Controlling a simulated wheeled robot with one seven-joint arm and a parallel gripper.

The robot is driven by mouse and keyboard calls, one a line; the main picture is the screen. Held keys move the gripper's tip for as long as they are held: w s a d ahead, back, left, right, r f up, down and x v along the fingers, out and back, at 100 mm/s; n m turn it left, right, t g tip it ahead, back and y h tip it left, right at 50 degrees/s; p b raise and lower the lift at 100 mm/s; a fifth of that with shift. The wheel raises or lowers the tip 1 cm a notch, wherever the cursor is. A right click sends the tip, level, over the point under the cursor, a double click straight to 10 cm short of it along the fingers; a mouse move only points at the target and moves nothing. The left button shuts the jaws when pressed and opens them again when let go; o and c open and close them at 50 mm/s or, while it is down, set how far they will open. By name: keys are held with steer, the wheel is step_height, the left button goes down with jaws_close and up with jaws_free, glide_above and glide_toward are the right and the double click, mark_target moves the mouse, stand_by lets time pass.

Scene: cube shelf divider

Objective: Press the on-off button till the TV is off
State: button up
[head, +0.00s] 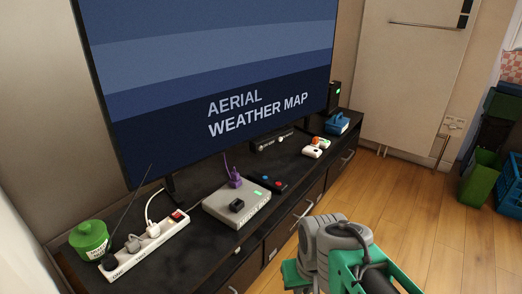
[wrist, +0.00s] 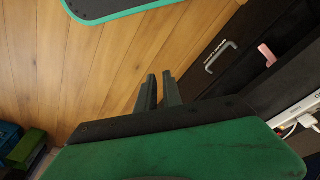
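The TV (head: 215,65) is on in the head view, its blue screen reading "AERIAL WEATHER MAP". A small dark box with a red and a blue button (head: 272,182) lies on the black TV stand (head: 190,255). A white power strip (head: 145,247) with a red switch (head: 178,216) lies at the stand's left; plugs sit in it. I cannot tell which of these is the on-off button. In the wrist view my gripper (wrist: 159,75) points over the wooden floor, with a narrow gap between its two grey fingers and nothing held. It is apart from the stand.
A grey box (head: 232,208) with a purple plug, a green pot (head: 90,239), a white device with an orange top (head: 316,147) and a blue object (head: 337,122) crowd the stand. Drawer handles (head: 303,208) stick out in front. Open floor (head: 410,215) lies right; a green bin (head: 481,175) stands beyond.

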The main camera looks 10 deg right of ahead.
jaws_close()
stand_by(1.1)
step_height(320, 180, up, 4)
steer(key=p, duration=0.3)
steer(key=shift+a+f+p, duration=0.1)
steer(key=shift+f+p, duration=0.05)
steer(key=shift+p, duration=0.15)
